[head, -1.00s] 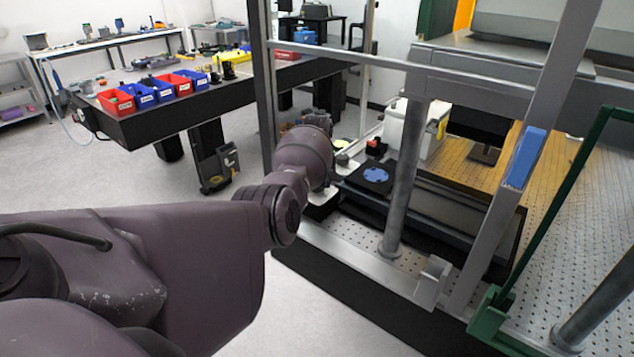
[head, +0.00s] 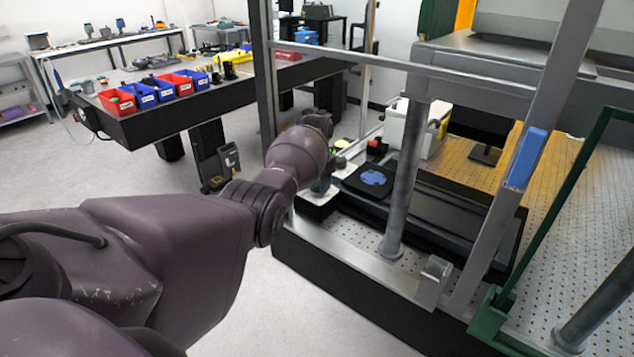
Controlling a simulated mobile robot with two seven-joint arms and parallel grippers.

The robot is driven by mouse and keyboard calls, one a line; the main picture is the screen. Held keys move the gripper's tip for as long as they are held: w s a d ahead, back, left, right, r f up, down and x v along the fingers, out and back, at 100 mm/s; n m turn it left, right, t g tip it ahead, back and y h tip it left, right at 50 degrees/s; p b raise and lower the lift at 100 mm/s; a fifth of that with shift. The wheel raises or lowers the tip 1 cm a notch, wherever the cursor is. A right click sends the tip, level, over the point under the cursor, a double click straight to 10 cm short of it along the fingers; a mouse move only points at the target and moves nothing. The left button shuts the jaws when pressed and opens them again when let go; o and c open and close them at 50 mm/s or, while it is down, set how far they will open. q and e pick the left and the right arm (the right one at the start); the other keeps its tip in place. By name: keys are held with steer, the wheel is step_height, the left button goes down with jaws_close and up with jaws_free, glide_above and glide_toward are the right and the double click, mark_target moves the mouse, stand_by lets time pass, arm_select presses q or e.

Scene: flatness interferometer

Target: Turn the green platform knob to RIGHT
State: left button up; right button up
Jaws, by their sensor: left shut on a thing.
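My left arm comes in from the left, and its wrist reaches past the metal frame post into the instrument. My left gripper (head: 337,165) is small and mostly hidden behind the wrist. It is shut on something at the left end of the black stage. I take this to be the green platform knob, but its colour and pointer cannot be made out. A black platform (head: 352,184) with a blue disc (head: 374,177) on it lies just right of the gripper. My right gripper is not in view.
The metal frame's post (head: 262,75) and crossbar (head: 350,58) stand close around the wrist. A thick grey column (head: 403,180) rises right of the platform. A green frame (head: 560,215) stands at the right. A black table with red and blue bins (head: 157,90) is behind left.

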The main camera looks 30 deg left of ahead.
arm_select(q)
steer(key=shift+r+m, duration=0.1)
steer(key=shift+m, duration=0.5)
steer(key=o, duration=0.9)
step_height(320, 180, up, 11)
steer(key=shift+f+b, duration=0.1)
steer(key=shift+b, duration=0.4)
steer(key=shift+f, duration=0.1)
